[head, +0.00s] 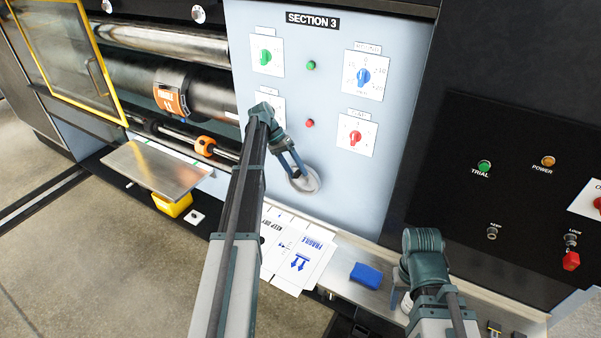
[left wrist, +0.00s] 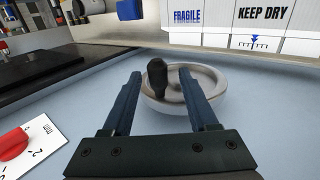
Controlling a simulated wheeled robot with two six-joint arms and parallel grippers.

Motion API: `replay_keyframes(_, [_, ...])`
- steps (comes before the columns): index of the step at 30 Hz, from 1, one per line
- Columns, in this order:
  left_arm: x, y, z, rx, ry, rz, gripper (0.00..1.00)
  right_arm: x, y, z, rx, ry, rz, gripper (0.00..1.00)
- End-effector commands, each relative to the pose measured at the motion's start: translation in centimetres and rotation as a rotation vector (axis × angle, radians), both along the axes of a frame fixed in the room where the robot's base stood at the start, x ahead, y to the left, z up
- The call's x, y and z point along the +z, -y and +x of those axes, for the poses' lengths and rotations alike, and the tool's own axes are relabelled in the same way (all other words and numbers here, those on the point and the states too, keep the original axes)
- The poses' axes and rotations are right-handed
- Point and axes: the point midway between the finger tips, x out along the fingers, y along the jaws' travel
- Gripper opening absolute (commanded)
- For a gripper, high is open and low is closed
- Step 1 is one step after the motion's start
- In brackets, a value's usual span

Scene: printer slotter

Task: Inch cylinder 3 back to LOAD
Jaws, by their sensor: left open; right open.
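A grey handwheel (head: 308,182) sits low on the light blue SECTION 3 panel (head: 330,25). In the left wrist view the handwheel (left wrist: 215,88) shows its black crank knob (left wrist: 157,78). My left gripper (head: 294,168) is at the handwheel. In the left wrist view my left gripper (left wrist: 161,76) is open, with the knob between its fingers in the picture; I cannot tell whether they touch. A dark cylinder (head: 212,95) with an orange label (head: 170,101) lies left of the panel; the label's text is too small to read. My right gripper (head: 398,297) is open and empty.
The panel bears dials, including a blue dial (head: 364,76) and a red dial (head: 355,136). A yellow-framed guard (head: 118,85) stands at the left. Printed sheets (head: 302,262) and a blue block (head: 366,275) lie on the ledge below. A black control panel (head: 500,130) is at the right.

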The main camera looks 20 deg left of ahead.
Motion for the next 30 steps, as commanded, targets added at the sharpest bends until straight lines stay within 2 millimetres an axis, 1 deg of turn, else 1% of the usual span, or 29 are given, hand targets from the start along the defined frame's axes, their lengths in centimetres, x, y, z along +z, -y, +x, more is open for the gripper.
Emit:
replay_keyframes(1, [1.6,-0.7,0.2,0.001,0.000,0.000,0.59,1.6,0.0,0.0,-0.002,0.000,0.000,0.56])
replay_keyframes(9, [5.7,-3.5,0.4,0.001,0.000,0.000,0.59,5.7,0.0,0.0,-0.011,0.001,0.002,0.56])
replay_keyframes(13, [7.2,-4.6,0.4,0.002,-0.001,0.000,0.59,7.2,0.0,0.0,-0.012,0.000,0.003,0.56])
replay_keyframes(18, [7.9,-5.3,0.4,0.001,0.000,0.001,0.59,7.9,0.0,0.0,-0.012,-0.001,0.002,0.56])
replay_keyframes(30, [7.7,-5.4,0.4,0.000,-0.001,0.001,0.59,7.7,0.0,0.0,-0.012,-0.001,0.002,0.56])
